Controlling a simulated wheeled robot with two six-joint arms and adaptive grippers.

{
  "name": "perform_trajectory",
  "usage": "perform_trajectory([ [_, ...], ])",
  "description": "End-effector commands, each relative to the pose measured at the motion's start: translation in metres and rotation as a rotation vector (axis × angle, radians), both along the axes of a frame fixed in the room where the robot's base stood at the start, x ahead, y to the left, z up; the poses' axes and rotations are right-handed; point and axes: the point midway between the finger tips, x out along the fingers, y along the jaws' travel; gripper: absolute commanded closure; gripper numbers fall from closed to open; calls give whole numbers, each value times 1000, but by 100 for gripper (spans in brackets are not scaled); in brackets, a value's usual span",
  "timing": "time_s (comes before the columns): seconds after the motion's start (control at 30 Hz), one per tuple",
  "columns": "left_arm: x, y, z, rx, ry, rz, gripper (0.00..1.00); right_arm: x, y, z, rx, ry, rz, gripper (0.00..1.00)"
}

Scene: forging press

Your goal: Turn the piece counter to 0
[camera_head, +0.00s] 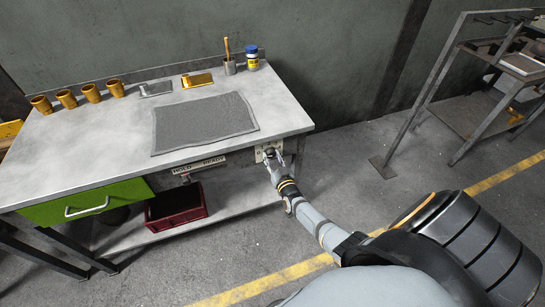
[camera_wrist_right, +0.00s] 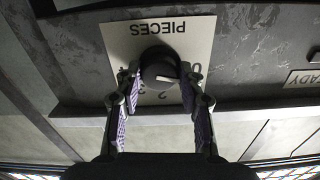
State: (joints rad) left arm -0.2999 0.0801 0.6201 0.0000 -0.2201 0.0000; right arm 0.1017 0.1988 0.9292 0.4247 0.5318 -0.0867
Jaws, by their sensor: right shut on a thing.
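The piece counter is a pale plate (camera_wrist_right: 123,42) marked PIECES, upside down in the right wrist view, with a round dark knob (camera_wrist_right: 160,68) in its middle. Numbers run around the knob, partly hidden by my fingers. In the head view, my right gripper (camera_head: 273,160) reaches the counter plate (camera_head: 260,155) at the bench's front right corner. My left gripper is not in view.
The bench top (camera_head: 105,140) carries a grey mat (camera_head: 205,122), several brown cups (camera_head: 67,98), and a blue-and-yellow jar (camera_head: 252,58). A HOLD/READY slider plate (camera_head: 200,166) is left of the counter. A green drawer (camera_head: 85,202) and red crate (camera_head: 176,208) are further left.

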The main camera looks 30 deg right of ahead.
Motion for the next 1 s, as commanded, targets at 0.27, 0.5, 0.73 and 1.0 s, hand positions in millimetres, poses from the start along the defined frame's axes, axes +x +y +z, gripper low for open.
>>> perform_trajectory([
  [0.27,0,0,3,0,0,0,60,4,-1,8,-83,2,0,93],
  [0.5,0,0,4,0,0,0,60,4,-1,8,-101,7,0,93],
  [0.73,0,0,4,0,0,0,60,5,-1,8,-102,8,0,93],
  [1.0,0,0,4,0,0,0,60,3,-1,6,-99,11,0,38],
])
